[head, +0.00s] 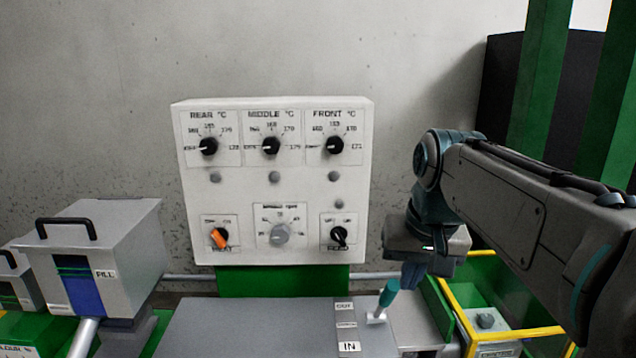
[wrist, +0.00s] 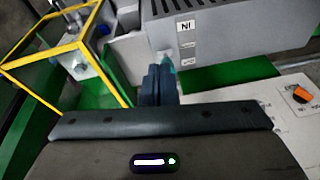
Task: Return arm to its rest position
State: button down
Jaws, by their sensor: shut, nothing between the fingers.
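My arm (head: 515,195) reaches in from the right side of the head view, in front of the wall and to the right of the white control panel. My gripper (head: 411,284) hangs from its end, pointing down, with the fingers together and nothing between them. In the wrist view the dark fingers (wrist: 159,72) show closed near the small teal-handled lever. That teal lever (head: 388,293) stands on the grey machine top beside the IN label, just left of the fingertips in the head view. I cannot tell whether the fingers touch it.
The white control panel (head: 276,187) with knobs stands behind the grey machine top (head: 240,330). A grey FILL hopper (head: 110,255) is at left. A yellow-edged guard frame (head: 458,308) lies below right of my gripper. Green posts (head: 540,80) rise at right.

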jog(key=s+f+n, duration=0.1)
jog(key=s+f, duration=1)
jog(key=f, duration=0.4)
jog(key=shift+a+f, duration=0.3)
jog(key=shift+a, duration=0.05)
